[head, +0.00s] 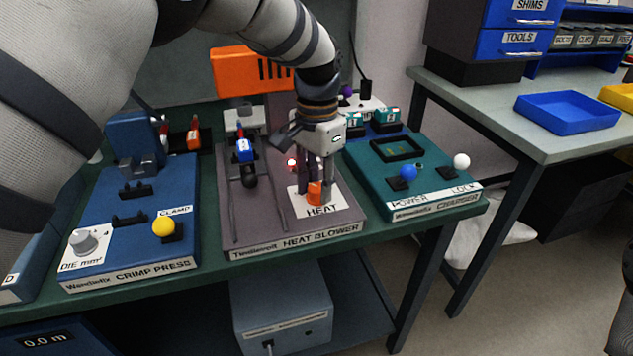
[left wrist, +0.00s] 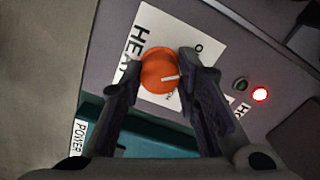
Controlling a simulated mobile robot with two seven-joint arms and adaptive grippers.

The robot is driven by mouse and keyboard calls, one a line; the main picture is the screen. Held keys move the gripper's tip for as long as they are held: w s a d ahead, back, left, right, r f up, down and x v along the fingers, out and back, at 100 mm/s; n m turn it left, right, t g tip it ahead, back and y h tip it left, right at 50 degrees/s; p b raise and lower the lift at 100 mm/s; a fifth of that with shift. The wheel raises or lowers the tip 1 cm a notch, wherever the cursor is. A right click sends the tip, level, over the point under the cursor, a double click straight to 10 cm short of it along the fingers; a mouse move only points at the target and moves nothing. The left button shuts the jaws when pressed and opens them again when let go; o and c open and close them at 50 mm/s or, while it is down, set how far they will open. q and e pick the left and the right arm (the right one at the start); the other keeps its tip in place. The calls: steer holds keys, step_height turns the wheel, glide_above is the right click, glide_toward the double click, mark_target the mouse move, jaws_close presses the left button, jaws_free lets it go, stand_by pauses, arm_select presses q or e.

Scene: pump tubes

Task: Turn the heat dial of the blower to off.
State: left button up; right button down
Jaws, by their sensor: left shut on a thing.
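The blower's heat dial is an orange knob (head: 314,192) on a white plate marked HEAT (head: 321,211), at the front right of the grey heat blower (head: 290,229). My left gripper (head: 320,188) comes down from above, with one finger on each side of the dial. In the left wrist view the fingers of the left gripper (left wrist: 160,70) are shut on the orange dial (left wrist: 155,68). The dial's white pointer line faces right in that view. The plate's other markings are partly hidden by the fingers. My right gripper is not in view.
A red lamp (left wrist: 260,94) glows on the blower panel. The blower's orange head (head: 245,72) rises behind.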

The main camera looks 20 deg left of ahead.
mark_target(317, 187)
arm_select(q)
steer(key=shift+n, duration=0.9)
steer(key=o, duration=1.2)
step_height(317, 187, up, 12)
steer(key=shift+f, duration=0.1)
